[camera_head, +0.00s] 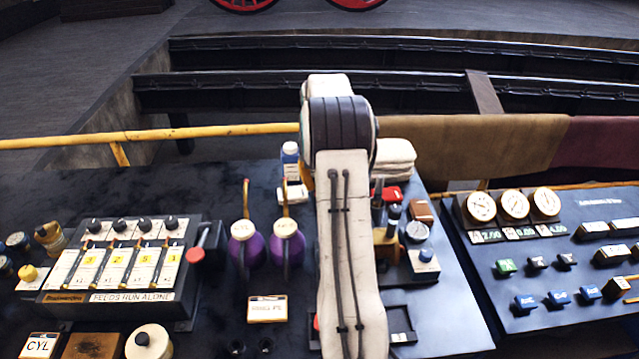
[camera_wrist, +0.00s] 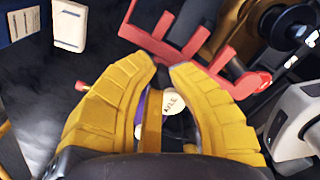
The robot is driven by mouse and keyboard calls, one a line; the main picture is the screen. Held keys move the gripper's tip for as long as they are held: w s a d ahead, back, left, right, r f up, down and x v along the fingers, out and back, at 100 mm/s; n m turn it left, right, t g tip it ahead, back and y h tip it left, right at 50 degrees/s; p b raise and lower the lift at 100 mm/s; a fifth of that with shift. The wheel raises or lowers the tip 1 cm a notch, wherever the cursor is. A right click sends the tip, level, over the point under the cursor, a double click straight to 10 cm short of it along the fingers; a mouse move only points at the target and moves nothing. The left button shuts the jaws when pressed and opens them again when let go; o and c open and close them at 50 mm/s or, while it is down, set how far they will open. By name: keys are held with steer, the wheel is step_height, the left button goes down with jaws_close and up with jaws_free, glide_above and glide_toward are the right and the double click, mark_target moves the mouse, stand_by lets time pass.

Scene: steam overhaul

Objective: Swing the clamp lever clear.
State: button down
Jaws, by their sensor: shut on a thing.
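My gripper (camera_wrist: 170,72), with ribbed yellow fingers, is closed in the wrist view. Its fingertips meet at a red forked piece (camera_wrist: 160,42) with a dark part between the tips. I take this to be the clamp lever, though the fingers cover where they grip it. In the head view my own arm hides the gripper and whatever it holds. A small white cap with a label (camera_wrist: 174,102) and a bit of purple show farther down between the fingers.
Two purple oil cans (camera_head: 243,250) (camera_head: 288,250) with upright spouts stand left of my arm. A counter box (camera_head: 120,265) is farther left. White folded cloths (camera_head: 395,158) and a gauge (camera_head: 416,232) are on the right. A second panel (camera_head: 560,260) stands at far right.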

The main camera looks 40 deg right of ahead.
steer(key=c, duration=1.1)
jaws_free()
steer(key=shift+r, duration=5.95)
